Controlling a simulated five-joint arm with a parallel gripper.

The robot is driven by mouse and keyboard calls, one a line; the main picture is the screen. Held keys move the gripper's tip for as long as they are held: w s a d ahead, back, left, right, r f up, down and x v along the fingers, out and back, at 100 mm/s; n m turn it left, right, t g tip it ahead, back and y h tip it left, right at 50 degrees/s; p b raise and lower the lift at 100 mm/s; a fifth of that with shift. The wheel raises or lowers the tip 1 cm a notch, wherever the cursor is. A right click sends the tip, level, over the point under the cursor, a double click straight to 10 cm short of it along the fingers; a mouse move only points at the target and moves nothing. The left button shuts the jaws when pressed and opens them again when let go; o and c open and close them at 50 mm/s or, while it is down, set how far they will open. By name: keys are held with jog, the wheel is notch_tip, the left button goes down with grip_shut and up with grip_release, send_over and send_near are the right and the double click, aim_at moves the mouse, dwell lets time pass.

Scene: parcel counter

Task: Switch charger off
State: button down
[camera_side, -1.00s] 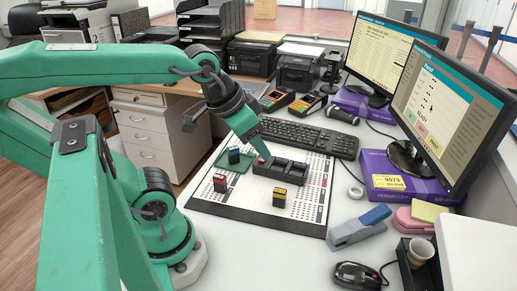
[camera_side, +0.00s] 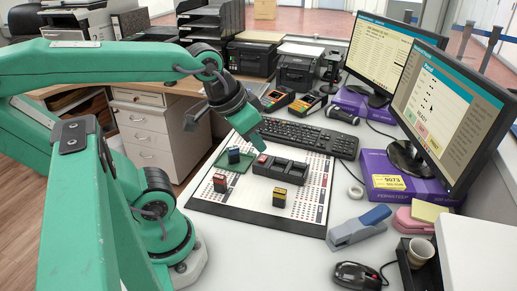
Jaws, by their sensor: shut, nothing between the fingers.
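The charger (camera_side: 282,172) is a black block with several bays on the white marked board. A small red part (camera_side: 263,158) shows at its left end; I cannot tell its switch position. My gripper (camera_side: 258,147) is shut and empty, its tip pointing down just above that red part, apparently a little apart from it. The charger's bays look dark.
A red-topped block (camera_side: 220,182) and a yellow-banded block (camera_side: 279,198) stand nearer on the board. A keyboard (camera_side: 308,137) lies behind; a stapler (camera_side: 358,228) lies right.

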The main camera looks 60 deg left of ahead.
jog(key=w+a+f+n+g, duration=0.1)
jog(key=w+a+n+g, duration=0.1)
jog(key=w+a+n, duration=0.35)
jog(key=n+g, duration=0.4)
jog(key=n, duration=1.6)
send_over(261, 160)
notch_tip(261, 160, down, 11)
jog(key=shift+r, duration=0.2)
jog(key=shift+s+f, duration=0.1)
jog(key=shift+d+f, duration=0.1)
jog(key=shift+f, duration=3.3)
jog(key=shift+f, duration=0.65)
jog(key=shift+r, duration=0.65)
